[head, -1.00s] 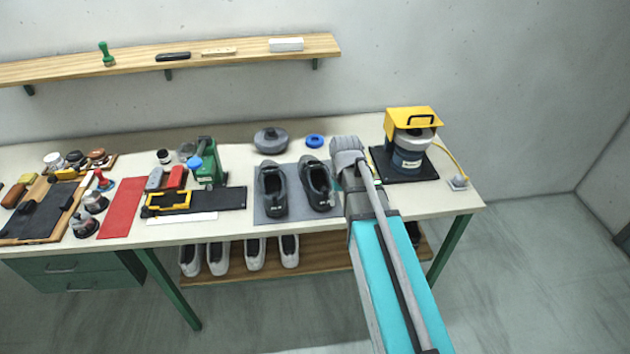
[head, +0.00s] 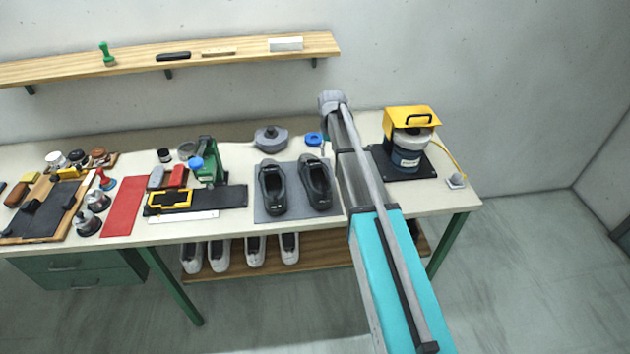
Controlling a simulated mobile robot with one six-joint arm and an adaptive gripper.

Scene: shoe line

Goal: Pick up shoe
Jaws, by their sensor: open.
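The left shoe (head: 272,190) is fully visible. The right shoe (head: 316,184) is just left of my arm and also mostly clear. My arm reaches up from the lower right, and its grey wrist end stands above the bench behind the right shoe. My gripper's fingers are hidden behind the arm and wrist, so their distance to the shoes cannot be seen. Both shoes rest on the mat.
A yellow-topped machine (head: 408,140) stands right of my arm. A grey round object (head: 271,138) and blue ring (head: 313,139) lie behind the shoes. A green press (head: 206,165) stands left. Several light shoes (head: 254,252) sit on the lower shelf. A wall shelf (head: 130,68) hangs above.

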